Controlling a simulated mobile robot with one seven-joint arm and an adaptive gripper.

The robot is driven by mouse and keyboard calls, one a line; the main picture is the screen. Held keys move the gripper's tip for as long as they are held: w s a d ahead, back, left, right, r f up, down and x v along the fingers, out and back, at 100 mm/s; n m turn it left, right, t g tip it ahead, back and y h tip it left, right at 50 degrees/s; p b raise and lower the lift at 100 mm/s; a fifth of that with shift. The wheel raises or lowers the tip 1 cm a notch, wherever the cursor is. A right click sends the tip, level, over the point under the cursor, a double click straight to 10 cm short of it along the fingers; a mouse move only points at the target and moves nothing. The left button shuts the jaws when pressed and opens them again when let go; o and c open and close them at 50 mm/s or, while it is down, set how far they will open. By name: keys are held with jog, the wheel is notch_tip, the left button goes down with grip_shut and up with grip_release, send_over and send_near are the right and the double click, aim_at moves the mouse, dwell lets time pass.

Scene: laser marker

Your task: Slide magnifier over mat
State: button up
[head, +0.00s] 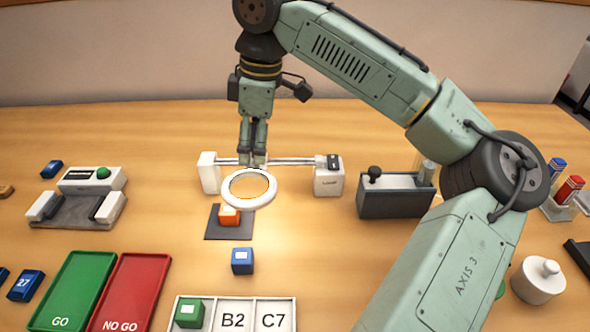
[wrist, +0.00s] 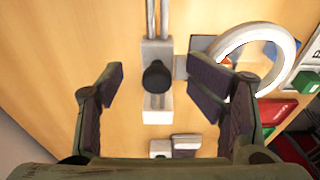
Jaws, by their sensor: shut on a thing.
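The magnifier is a white ring (head: 250,204) on a carriage along a metal rail (head: 295,161) at the back. A dark square mat (head: 228,235) lies in front of it, with an orange block (head: 229,216) on it. From the head view, the ring stands above and behind the mat, its centre slightly right of the block. In the wrist view the ring (wrist: 285,62) is at the upper right and partly hides the mat.
White end blocks hold the rail at left (head: 209,173) and right (head: 328,180). A blue block (head: 242,261) lies in front of the mat. A green tray (head: 72,290), a red tray (head: 132,290) and a labelled white tray (head: 233,320) are at the front. A dark box (head: 396,199) stands right.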

jog(key=shift+w+a+f+p, duration=0.15)
jog(key=shift+a+p, duration=0.5)
jog(key=shift+a, duration=1.4)
jog(key=shift+c, duration=0.3)
jog(key=o, duration=0.3)
jog(key=shift+f, duration=0.1)
jog(key=shift+d, duration=0.1)
jog(key=shift+c, duration=0.5)
jog(key=shift+r+p, duration=0.65)
jog(key=shift+r, duration=0.05)
jog(key=shift+c, duration=0.8)
notch_tip(320, 180, up, 6)
jog(key=p, duration=0.5)
jog(key=shift+f, duration=0.1)
